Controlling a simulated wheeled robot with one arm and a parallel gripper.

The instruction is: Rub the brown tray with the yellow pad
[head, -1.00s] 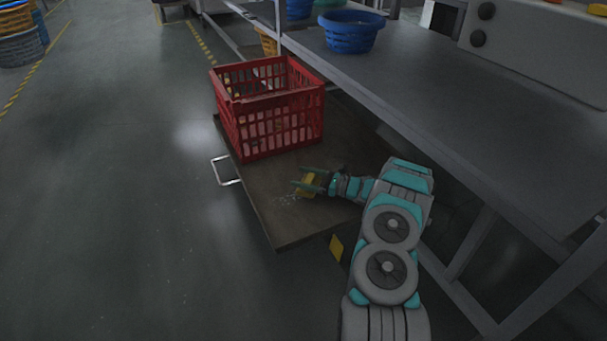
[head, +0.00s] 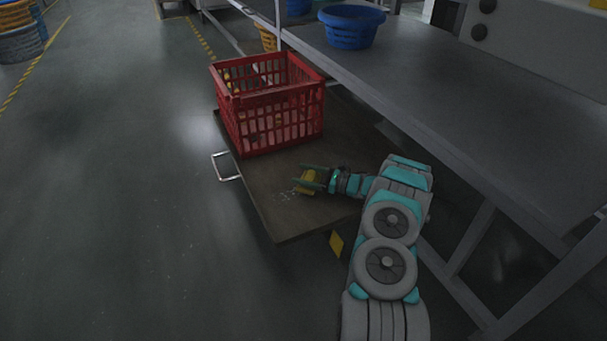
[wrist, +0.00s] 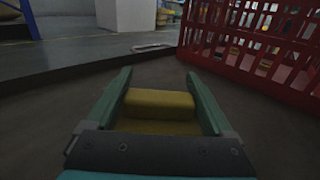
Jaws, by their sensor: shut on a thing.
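The brown tray (head: 285,222) is a flat, low platform with a metal handle on its left side. My gripper (head: 305,180) is low over its front part, shut on the yellow pad (head: 309,181). In the wrist view the yellow pad (wrist: 160,103) sits between the two green fingers of my gripper (wrist: 165,95). The pad looks to be at the surface of the brown tray (wrist: 60,115), but whether it touches cannot be told for sure. A small patch of pale specks (head: 286,196) lies on the tray just left of the pad.
A red crate (head: 268,105) with things inside stands on the tray's back part, behind my gripper. A grey bench (head: 440,100) runs along the right, with a blue basket (head: 350,27) on it.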

